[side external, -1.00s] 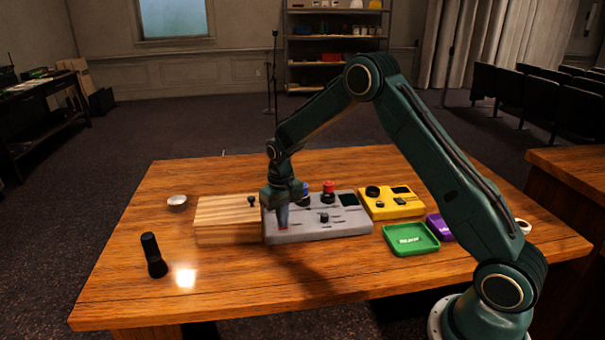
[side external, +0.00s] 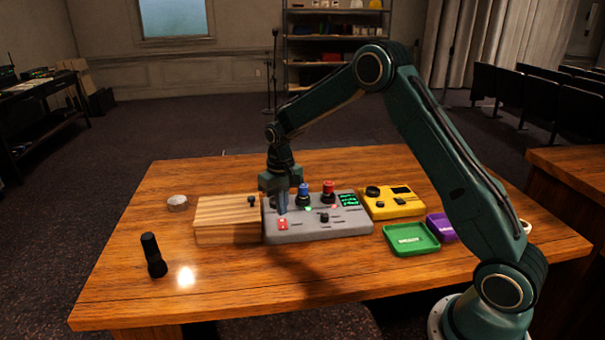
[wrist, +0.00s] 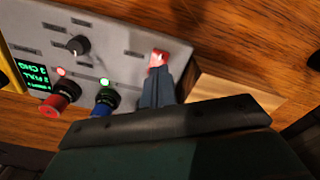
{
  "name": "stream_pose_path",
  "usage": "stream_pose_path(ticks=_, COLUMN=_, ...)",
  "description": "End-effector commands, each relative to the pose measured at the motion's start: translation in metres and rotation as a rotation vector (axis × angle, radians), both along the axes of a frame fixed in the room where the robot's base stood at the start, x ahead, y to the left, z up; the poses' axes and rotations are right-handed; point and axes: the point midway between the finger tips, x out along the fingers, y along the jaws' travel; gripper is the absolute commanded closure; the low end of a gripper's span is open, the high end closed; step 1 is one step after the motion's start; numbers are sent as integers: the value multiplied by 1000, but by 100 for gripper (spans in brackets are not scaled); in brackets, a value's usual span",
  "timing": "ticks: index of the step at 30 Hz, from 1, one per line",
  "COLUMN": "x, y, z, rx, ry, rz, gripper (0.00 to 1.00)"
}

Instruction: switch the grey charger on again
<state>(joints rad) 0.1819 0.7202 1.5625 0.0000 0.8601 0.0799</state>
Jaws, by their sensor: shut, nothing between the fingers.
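The grey charger (side external: 345,228) stands in the middle of the table. Its screen (side external: 349,200) is lit with green text, and it also shows in the wrist view (wrist: 36,76). A red rocker switch (side external: 283,224) is at its front left, glowing red; the wrist view shows it (wrist: 158,58) just beyond my fingertips. A blue-topped cell (side external: 304,190) has a green light by it and a red-topped cell (side external: 328,187) a red light. My gripper (side external: 283,208) is shut and empty, pointing down just above the charger's left part, behind the switch.
A yellow device (side external: 392,202), a green tray (side external: 412,238) and a purple tray (side external: 441,227) are to the right. A black torch-like object (side external: 153,256) and a small round metal piece (side external: 177,202) are at the left.

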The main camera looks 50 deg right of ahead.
Motion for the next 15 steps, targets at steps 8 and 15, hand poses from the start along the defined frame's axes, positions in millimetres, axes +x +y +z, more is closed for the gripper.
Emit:
stream_pose_path(ticks=8, x=1, y=0, z=17, rx=-1, ry=-2, rz=0, gripper=100)
stream_pose_path(ticks=15, x=0, y=0, z=27, rx=-1, ry=-2, rz=0, gripper=100)
